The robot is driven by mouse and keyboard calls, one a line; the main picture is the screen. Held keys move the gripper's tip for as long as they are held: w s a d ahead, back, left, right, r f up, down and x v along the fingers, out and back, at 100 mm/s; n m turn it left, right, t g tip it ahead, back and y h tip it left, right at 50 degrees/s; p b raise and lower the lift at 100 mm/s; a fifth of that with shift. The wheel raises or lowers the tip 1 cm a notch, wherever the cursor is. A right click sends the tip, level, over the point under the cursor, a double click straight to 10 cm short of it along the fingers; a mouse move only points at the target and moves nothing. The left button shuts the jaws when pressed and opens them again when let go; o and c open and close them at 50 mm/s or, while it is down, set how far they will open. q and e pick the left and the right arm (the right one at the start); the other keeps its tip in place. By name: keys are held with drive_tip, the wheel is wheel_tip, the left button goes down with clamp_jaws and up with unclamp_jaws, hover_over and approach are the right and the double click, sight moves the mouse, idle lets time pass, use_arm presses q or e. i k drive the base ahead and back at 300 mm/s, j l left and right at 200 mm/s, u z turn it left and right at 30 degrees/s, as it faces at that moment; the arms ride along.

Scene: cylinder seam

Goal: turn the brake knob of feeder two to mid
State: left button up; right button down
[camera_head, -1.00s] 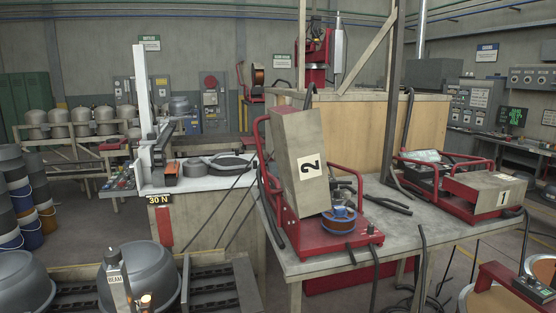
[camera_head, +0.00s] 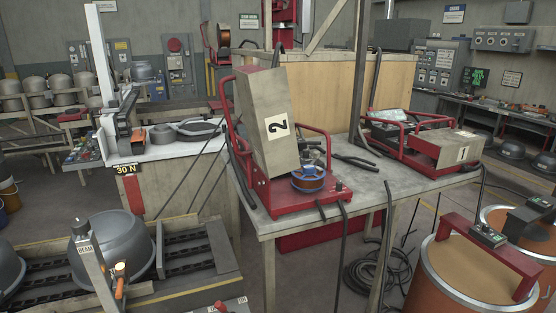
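Feeder two (camera_head: 278,200) is a red-framed unit near the left end of the grey table. Its grey cover, marked 2 (camera_head: 266,100), stands open and tilted. A blue-rimmed spool of copper wire (camera_head: 309,180) sits on its red base beside some metal parts. A small knob-like part (camera_head: 339,186) shows on the base to the right of the spool. I cannot tell whether it is the brake knob, or how it is set. Neither of my grippers is in view.
Black pliers (camera_head: 355,161) lie there. Black cables hang over the front edge. Large copper-coloured drums (camera_head: 455,285) stand at the right, and a post marked BEAM (camera_head: 92,265) at lower left.

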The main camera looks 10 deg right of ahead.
sight(339, 186)
drive_tip(key=i+l, duration=0.15)
drive_tip(key=l, duration=0.2)
drive_tip(key=i+l+u, duration=0.1)
drive_tip(key=l, duration=0.3)
drive_tip(key=i+l, duration=0.15)
drive_tip(key=l, duration=0.2)
drive_tip(key=u, duration=0.05)
